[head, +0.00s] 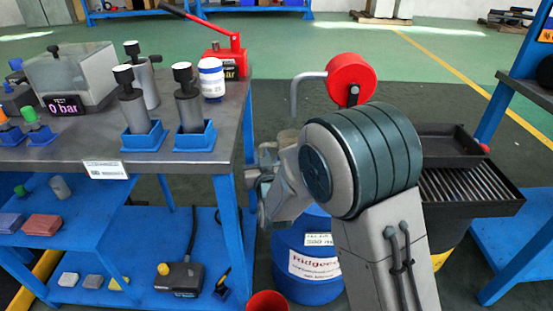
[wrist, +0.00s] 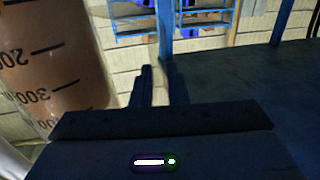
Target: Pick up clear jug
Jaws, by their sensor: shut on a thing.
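The clear jug (wrist: 45,60) fills the left side of the wrist view, close to the camera. It is see-through with a brownish tint, has dark volume marks, and looks tilted there. In the head view a small pale part of it (head: 287,138) seems to show behind my arm. My gripper (wrist: 161,75) has its two fingers close together beside the jug, shut on it. The exact spot of the grip is hard to make out in the dark. In the head view my wrist hides most of the gripper and jug.
A blue workbench (head: 190,160) stands at the left, holding a clear box (head: 75,75), grey cylinders in blue holders and a white bottle (head: 211,78). A blue drum (head: 305,262) stands below my arm. A black grated tray (head: 465,190) is at the right.

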